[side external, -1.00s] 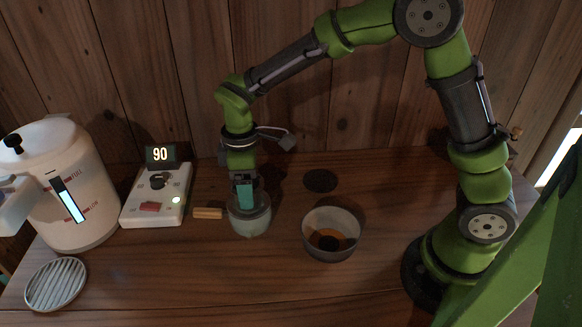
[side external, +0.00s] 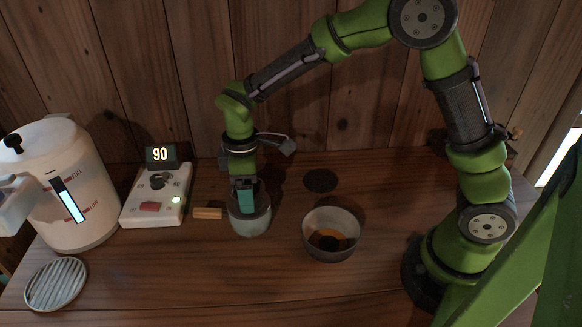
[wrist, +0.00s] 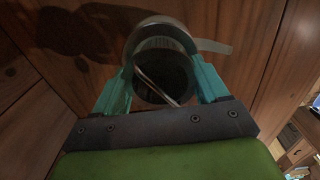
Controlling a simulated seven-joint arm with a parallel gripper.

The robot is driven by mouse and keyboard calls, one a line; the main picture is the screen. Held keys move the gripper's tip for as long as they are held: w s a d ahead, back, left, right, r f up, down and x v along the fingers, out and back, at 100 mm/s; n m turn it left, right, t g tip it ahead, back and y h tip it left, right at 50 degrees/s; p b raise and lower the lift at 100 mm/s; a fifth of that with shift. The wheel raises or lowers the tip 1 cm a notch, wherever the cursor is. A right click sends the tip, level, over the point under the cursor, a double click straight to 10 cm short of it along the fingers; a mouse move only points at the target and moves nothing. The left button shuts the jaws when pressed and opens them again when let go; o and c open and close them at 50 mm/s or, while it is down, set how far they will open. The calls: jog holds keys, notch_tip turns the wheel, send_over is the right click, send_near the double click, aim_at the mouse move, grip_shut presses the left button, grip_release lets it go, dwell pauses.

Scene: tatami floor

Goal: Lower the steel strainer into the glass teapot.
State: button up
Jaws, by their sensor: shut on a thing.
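The glass teapot (side external: 250,222) stands on the wooden table left of centre as a pale, rounded pot. My gripper (side external: 245,205) points down into its mouth from above. In the wrist view, my gripper's teal fingers (wrist: 163,82) are closed on either side of a dark, round, hollow cup, which looks like the steel strainer (wrist: 164,72). A pale curved rim and a projecting piece of the teapot (wrist: 212,46) show beyond it. In the side view the strainer is hidden by the fingers and the pot. How deep it sits, and whether it touches the pot, I cannot tell.
A bowl with orange-brown contents (side external: 331,246) stands right of the teapot, with a dark disc (side external: 320,181) behind it. A small wooden block (side external: 208,213), a control box reading 90 (side external: 155,200), a white kettle (side external: 72,205) and a round slatted grate (side external: 56,284) lie left.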

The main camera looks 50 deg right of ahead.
jog(key=shift+f, duration=0.8)
dwell(0.4)
jog(key=shift+s+f, duration=0.1)
jog(key=shift+f, duration=1.65)
dwell(0.7)
jog(key=o, duration=0.9)
jog(key=shift+o, duration=0.7)
jog(key=shift+r, duration=0.3)
notch_tip(320, 180, up, 20)
jog(key=shift+r+t, duration=0.15)
jog(key=shift+t, duration=0.15)
jog(key=shift+m, duration=0.4)
